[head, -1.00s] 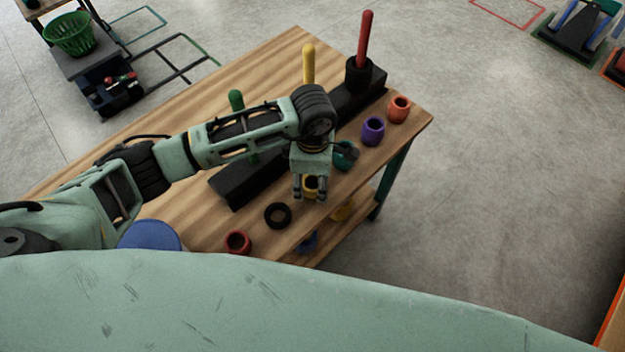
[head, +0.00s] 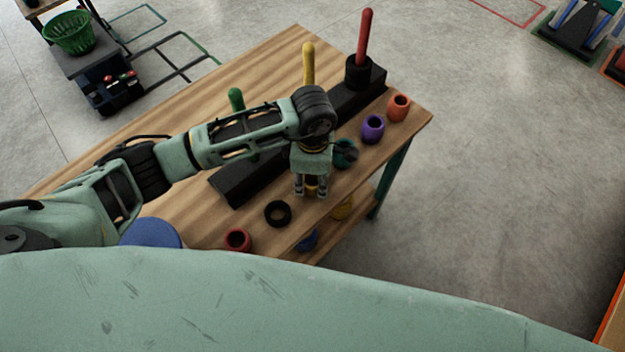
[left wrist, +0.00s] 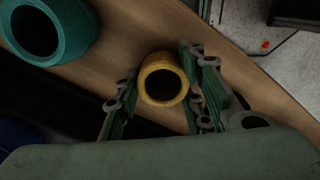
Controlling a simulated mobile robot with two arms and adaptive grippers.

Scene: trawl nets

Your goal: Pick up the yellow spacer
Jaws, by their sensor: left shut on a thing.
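The yellow spacer (left wrist: 161,60) is a short ring with a dark hole. In the left wrist view it sits between the two green and grey fingers of my left gripper (left wrist: 160,92). In the head view my left gripper (head: 311,191) points down at the near edge of the wooden table, shut on the yellow spacer. The palm and fingers hide most of the spacer there. I cannot tell whether it touches the tabletop. My right gripper is not in view.
The teal spacer (left wrist: 70,50) is close beside the gripper. Purple (head: 372,130), orange (head: 398,107), black (head: 277,214) and red (head: 237,240) rings stand around it. A dark base (head: 237,183) with upright pegs lies behind. The wooden table (head: 265,62) has bare room at its back.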

